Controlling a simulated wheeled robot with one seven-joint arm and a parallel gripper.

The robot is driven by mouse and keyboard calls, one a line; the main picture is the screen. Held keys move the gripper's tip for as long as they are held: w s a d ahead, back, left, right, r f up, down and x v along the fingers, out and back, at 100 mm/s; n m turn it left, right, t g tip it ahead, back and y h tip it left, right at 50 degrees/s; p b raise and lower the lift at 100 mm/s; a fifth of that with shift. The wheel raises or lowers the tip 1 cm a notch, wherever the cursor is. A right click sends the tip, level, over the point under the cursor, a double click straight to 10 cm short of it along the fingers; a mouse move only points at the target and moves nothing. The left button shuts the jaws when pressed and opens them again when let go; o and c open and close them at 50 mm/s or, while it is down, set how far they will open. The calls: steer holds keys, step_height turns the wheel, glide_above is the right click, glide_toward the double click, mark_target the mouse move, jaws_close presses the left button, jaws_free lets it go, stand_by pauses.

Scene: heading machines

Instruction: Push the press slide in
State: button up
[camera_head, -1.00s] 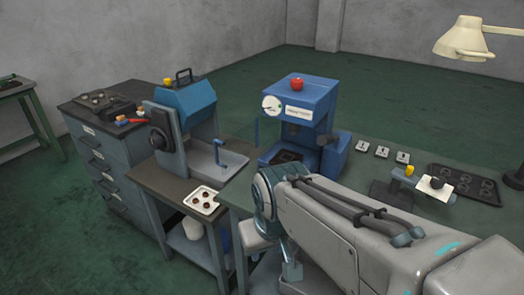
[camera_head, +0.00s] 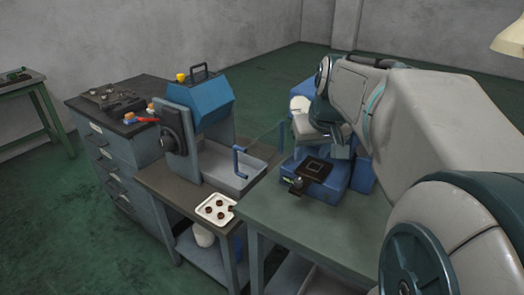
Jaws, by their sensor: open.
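The blue press (camera_head: 319,184) stands on the green-topped bench right of centre, its upper part largely covered by my arm. The press slide (camera_head: 314,169) shows as a dark flat plate with a square outline, low at the front of the press. A small dark piece (camera_head: 297,184) sits at its near edge; I cannot tell what it is. My gripper (camera_head: 326,146) is at the end of the bent-down arm, above and just behind the slide in the picture. It is open with nothing visible in it. Its fingertips are hard to make out, and I cannot tell whether they touch the slide.
A blue-topped machine (camera_head: 199,99) with a grey tray (camera_head: 232,170) and a blue crank handle (camera_head: 240,164) stands to the left. A white tray (camera_head: 216,209) with dark round pieces lies in front of it. The near bench top (camera_head: 300,225) is clear.

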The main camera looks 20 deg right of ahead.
mark_target(299, 180)
steer(key=x, duration=1.3)
steer(key=shift+s+a+f, duration=0.1)
jaws_close()
